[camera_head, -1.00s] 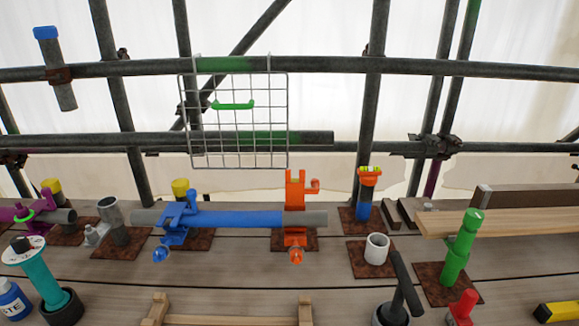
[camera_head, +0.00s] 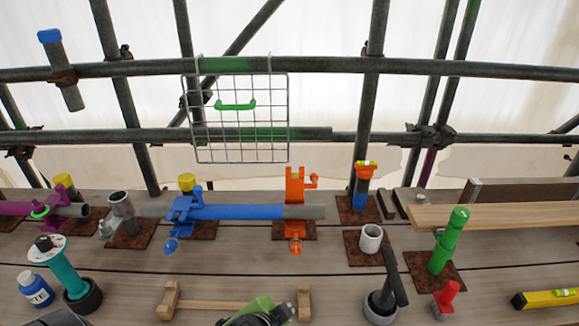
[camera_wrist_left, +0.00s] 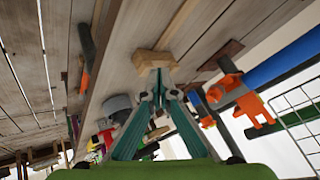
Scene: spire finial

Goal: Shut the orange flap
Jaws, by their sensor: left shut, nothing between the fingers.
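The orange flap (camera_head: 295,180) stands upright on the orange clamp at the right end of the blue and grey tube (camera_head: 240,212). An orange knob (camera_head: 295,246) sits in front, below the tube. The clamp also shows at the right of the left wrist view (camera_wrist_left: 236,92). My left gripper (camera_wrist_left: 161,82) has its teal fingers together with nothing between them. Its tips are to the left of the clamp in that view and apart from it. Its green body (camera_head: 252,310) shows at the bottom edge of the head view. My right gripper is not in view.
A blue clamp (camera_head: 183,215) is on the same tube. A wire mesh panel (camera_head: 240,145) with a green handle hangs behind. A wooden rack (camera_head: 235,307), white cup (camera_head: 370,238), dark-handled holder (camera_head: 382,305) and green post (camera_head: 448,240) stand on the planks.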

